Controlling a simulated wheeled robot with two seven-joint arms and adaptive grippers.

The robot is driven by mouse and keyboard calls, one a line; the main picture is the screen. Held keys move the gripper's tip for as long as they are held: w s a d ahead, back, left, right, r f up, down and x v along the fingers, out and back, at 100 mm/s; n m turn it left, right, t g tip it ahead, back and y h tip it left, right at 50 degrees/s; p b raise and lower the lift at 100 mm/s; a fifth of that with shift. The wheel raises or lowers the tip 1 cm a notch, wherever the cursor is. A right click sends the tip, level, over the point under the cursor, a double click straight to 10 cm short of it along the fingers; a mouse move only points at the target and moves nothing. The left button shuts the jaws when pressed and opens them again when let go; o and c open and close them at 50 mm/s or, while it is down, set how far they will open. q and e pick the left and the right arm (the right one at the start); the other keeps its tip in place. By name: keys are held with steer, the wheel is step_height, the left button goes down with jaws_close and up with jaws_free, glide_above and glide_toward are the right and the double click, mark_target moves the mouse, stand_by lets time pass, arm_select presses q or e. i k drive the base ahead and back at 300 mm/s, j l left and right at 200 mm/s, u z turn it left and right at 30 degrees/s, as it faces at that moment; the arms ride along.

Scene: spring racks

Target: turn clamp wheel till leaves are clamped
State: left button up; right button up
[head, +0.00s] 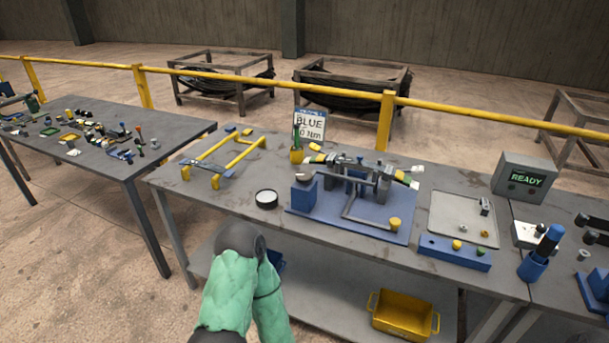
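A clamp fixture on a blue base plate (385,231) stands on the middle bench. A stack of grey leaves (350,163) lies across it, with yellow and white pieces near its ends. Grey uprights and bars surround the stack; whether the leaves are pressed together is too small to tell. A blue block (303,197) stands at the plate's left with a grey rounded part on top. A bent grey bar runs along the front to a yellow knob (394,224). I cannot tell which part is the clamp wheel. Neither gripper shows; only a green-sleeved arm of mine is at the bottom.
A sign reading BLUE (310,125) stands behind the fixture. A yellow frame (222,160) and a black-rimmed disc (266,199) lie left. A grey tray (464,214), blue block with buttons (455,252) and READY box (525,176) are right. A yellow bin (403,313) sits below.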

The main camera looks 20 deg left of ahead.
mark_target(303, 177)
steer(key=i+j+u, duration=0.1)
steer(key=j, duration=0.25)
steer(key=i+j+u, duration=0.15)
steer(key=i+j, duration=0.15)
steer(key=i+j+u, duration=0.1)
steer(key=j, duration=0.3)
steer(key=i, duration=0.1)
